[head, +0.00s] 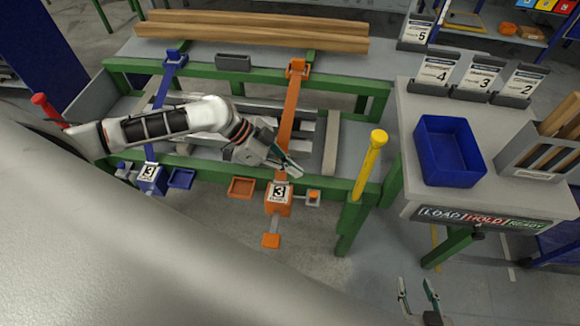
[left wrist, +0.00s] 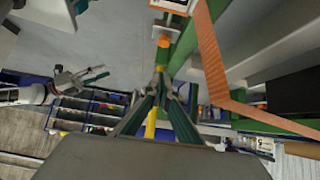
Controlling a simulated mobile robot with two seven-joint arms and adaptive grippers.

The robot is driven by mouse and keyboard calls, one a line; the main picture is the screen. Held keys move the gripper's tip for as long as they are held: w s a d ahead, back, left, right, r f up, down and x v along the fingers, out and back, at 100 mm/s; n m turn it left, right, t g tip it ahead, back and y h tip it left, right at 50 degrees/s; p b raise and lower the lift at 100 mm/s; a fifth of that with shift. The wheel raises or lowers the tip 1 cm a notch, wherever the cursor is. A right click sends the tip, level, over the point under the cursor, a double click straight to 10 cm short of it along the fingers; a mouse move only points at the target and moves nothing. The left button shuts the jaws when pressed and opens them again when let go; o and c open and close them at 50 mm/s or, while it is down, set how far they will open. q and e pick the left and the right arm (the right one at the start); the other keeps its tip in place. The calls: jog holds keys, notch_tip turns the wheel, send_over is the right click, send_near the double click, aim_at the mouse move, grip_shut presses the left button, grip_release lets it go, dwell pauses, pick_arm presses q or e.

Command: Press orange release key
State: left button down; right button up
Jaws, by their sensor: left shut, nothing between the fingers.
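The orange release key (head: 314,195) is a small orange button on a grey plate, right of the orange box (head: 278,203) labelled 3 on the green rail. In the left wrist view the orange key (left wrist: 163,41) shows just beyond the fingertips. My left gripper (head: 297,172) is shut and empty, above the rail and up and left of the key in the head view. A gap between fingertips and key is hard to judge. In the left wrist view its dark green fingers (left wrist: 160,75) meet. My right gripper (head: 419,288) is open and empty, low at the right.
An orange arm (head: 289,120) rises behind my left gripper. A yellow post (head: 368,165) stands right of the key. A blue station with its own box (head: 152,180) is at left. A side table with a blue bin (head: 447,152) is at right. Floor in front is clear.

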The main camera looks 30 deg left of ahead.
pick_arm(q)
send_over(317, 194)
jog(key=a, duration=0.3)
jog(key=f, duration=0.3)
jog(key=s+f, duration=0.1)
jog(key=f, duration=0.1)
jog(key=shift+d, duration=0.25)
notch_tip(317, 194, down, 2)
jog(key=shift+a+f, duration=0.1)
jog(key=shift+f, duration=0.6)
